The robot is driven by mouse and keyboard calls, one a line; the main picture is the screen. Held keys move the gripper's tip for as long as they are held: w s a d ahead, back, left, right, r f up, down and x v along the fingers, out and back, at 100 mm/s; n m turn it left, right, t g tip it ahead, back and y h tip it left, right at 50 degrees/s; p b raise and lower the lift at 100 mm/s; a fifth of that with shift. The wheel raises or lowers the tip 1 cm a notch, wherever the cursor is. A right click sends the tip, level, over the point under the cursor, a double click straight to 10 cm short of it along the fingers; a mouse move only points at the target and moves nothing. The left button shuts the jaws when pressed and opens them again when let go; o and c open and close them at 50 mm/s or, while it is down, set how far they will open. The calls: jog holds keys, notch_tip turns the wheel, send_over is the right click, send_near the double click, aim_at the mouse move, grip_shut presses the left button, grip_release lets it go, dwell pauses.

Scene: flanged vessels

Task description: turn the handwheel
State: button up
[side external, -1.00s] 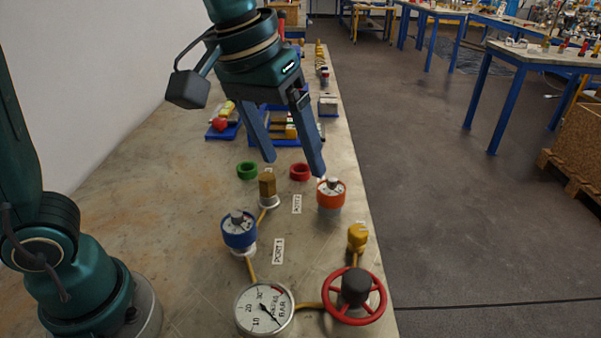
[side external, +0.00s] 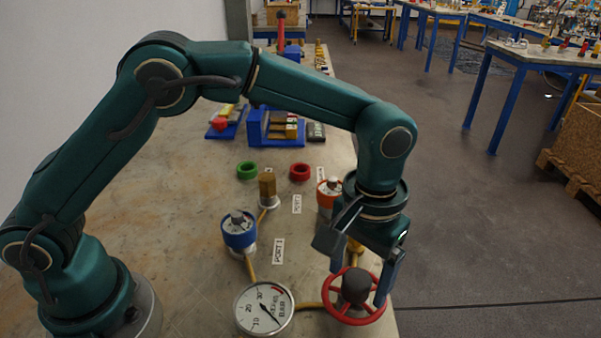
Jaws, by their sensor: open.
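The red handwheel (side external: 353,315) with its dark hub (side external: 355,287) sits at the front right of the bench, by the bench's right edge. My gripper (side external: 358,282) points down at the handwheel with its fingers open. One finger is on the left and the other on the right of the hub, near the far part of the red rim. I cannot tell whether the fingers touch the rim.
A pressure gauge (side external: 264,309) stands left of the wheel, joined by a pipe. A blue-collared vessel (side external: 239,231) and a brass hex fitting (side external: 267,187) stand farther back. An orange-collared vessel (side external: 328,190) is partly hidden by my arm. Green (side external: 247,170) and red (side external: 300,171) rings lie behind.

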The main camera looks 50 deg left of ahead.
jog(key=shift+f, duration=0.6)
jog(key=shift+c, duration=0.4)
grip_shut()
